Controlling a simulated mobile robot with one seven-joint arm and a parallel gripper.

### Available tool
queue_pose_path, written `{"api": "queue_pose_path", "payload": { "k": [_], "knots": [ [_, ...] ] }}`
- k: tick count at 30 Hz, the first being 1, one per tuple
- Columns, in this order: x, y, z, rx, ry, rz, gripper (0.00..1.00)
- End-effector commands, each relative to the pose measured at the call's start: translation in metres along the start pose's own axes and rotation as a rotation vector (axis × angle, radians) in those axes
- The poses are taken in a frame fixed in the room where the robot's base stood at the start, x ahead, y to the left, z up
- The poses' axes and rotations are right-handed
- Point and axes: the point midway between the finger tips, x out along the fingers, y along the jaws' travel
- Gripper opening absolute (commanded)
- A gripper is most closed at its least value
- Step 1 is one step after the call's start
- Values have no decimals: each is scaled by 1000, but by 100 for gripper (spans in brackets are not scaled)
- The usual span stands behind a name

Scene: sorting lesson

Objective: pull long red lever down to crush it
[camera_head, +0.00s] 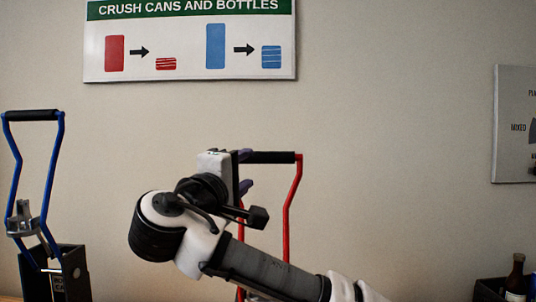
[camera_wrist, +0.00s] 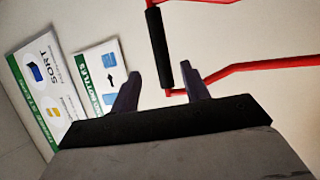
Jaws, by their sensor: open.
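The long red lever (camera_head: 292,195) stands upright at centre, with a black grip bar (camera_head: 270,157) across its top. My gripper (camera_head: 246,171) is open at the left end of this bar, with one dark purple finger near bar height and one lower. In the wrist view the black grip bar (camera_wrist: 158,48) shows beyond and between the tips of my open gripper (camera_wrist: 160,74), and a red lever arm (camera_wrist: 250,68) runs right from its lower end. I cannot tell whether a finger touches the bar. My arm hides the lever's lower part and whatever it crushes.
A blue lever (camera_head: 57,150) with a black grip stands upright at left on a dark crusher base (camera_head: 70,272). A crush sign (camera_head: 190,45) hangs on the wall above. A dark bin with bottles (camera_head: 515,280) is at lower right.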

Motion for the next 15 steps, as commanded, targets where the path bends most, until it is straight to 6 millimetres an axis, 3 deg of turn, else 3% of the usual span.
{"api": "queue_pose_path", "payload": {
  "k": [9,15],
  "knots": [
    [70,2,1,-1,-4,-3,46],
    [101,2,0,0,-2,-2,46]
  ]
}}
